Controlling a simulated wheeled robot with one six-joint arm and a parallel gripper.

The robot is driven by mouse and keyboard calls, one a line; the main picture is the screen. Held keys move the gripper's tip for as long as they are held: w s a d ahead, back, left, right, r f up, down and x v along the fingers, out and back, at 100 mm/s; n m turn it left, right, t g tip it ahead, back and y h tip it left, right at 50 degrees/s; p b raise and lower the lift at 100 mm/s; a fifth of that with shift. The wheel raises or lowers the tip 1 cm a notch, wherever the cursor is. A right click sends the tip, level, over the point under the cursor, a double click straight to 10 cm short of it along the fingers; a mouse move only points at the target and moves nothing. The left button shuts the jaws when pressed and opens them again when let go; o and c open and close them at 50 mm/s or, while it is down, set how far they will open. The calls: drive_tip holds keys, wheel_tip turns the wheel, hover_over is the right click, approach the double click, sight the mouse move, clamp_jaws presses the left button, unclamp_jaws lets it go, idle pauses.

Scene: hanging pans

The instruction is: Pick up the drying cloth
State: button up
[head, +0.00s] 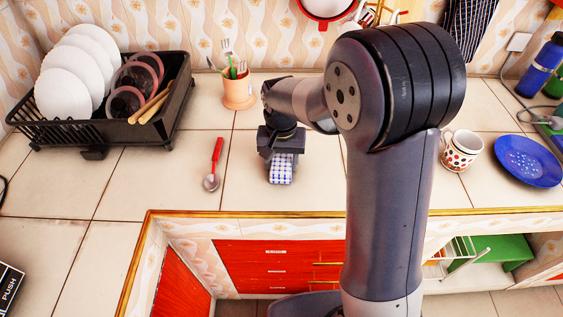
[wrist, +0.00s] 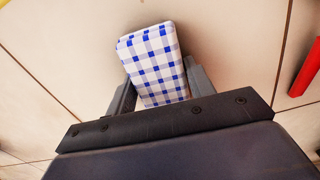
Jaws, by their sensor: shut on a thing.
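The drying cloth (head: 281,171) is a folded white block with a blue check pattern. It shows in the head view below my gripper (head: 281,153), over the tiled counter. In the wrist view the cloth (wrist: 154,62) sits between the two fingers of my gripper (wrist: 158,88), one on each side. The gripper is shut on the cloth. I cannot tell whether the cloth touches the counter. My arm hides part of the counter to the right of it.
A red-handled spoon (head: 214,165) lies left of the cloth. A utensil cup (head: 238,90) stands behind, and a black dish rack (head: 98,120) with plates stands at left. A dotted mug (head: 461,150) and blue plate (head: 527,160) are at right.

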sight(281, 160)
drive_tip(key=shift+c, duration=0.4)
drive_tip(key=shift+r, duration=0.25)
wheel_tip(281, 160, up, 10)
drive_tip(key=shift+f, duration=0.2)
drive_tip(key=o, duration=0.4)
drive_tip(key=c, duration=0.3)
